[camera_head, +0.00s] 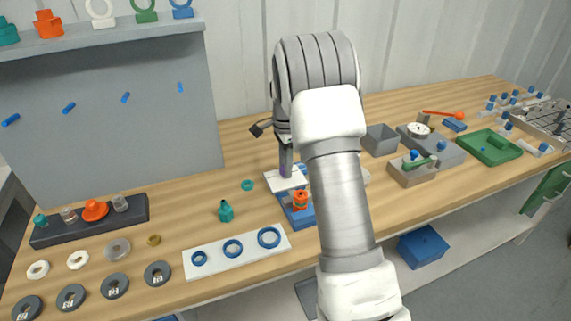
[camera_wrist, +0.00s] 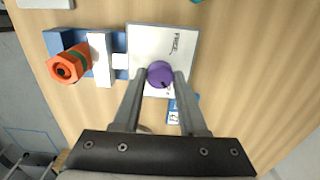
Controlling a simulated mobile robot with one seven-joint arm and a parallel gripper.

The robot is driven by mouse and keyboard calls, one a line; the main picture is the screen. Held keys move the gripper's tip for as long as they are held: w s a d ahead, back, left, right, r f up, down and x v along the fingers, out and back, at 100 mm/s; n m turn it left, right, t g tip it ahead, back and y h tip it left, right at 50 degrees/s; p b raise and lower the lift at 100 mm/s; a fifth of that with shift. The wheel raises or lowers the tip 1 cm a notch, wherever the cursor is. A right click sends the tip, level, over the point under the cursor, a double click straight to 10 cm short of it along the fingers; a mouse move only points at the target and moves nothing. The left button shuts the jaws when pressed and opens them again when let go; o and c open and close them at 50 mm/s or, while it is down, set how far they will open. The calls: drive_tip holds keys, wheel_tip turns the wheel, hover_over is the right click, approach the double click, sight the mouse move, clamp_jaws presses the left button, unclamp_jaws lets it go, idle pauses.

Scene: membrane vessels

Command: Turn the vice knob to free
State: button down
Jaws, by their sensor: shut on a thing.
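The purple vice knob (camera_wrist: 159,74) stands on a white plate (camera_wrist: 152,43) marked "FREE" near its upper right corner. A dark mark shows on the knob's lower right. My gripper (camera_wrist: 160,78) is shut on the knob, one finger on each side. The blue vice (camera_wrist: 53,40) has a white jaw (camera_wrist: 99,60) and an orange hex part (camera_wrist: 69,65) with a green band beside it. In the head view my arm hides much of this. The vice (camera_head: 304,217), orange part (camera_head: 300,200) and white plate (camera_head: 276,182) show left of my forearm.
A white board with blue rings (camera_head: 237,252) lies front left of the vice. A teal bottle-shaped part (camera_head: 225,211) and a teal ring (camera_head: 248,185) stand close by on the left.

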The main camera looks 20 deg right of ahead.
drive_tip(key=n+p, duration=0.1)
drive_tip(key=n, duration=0.4)
drive_tip(key=shift+n, duration=0.3)
drive_tip(key=n+p, duration=0.1)
drive_tip(key=n, duration=0.5)
drive_tip(key=n+p, duration=0.1)
drive_tip(key=n, duration=0.4)
drive_tip(key=shift+n, duration=0.4)
drive_tip(key=n+p, duration=0.1)
drive_tip(key=n, duration=0.4)
drive_tip(key=shift+n, duration=0.3)
drive_tip(key=shift+c, duration=2.2)
unclamp_jaws()
drive_tip(key=shift+r, duration=0.1)
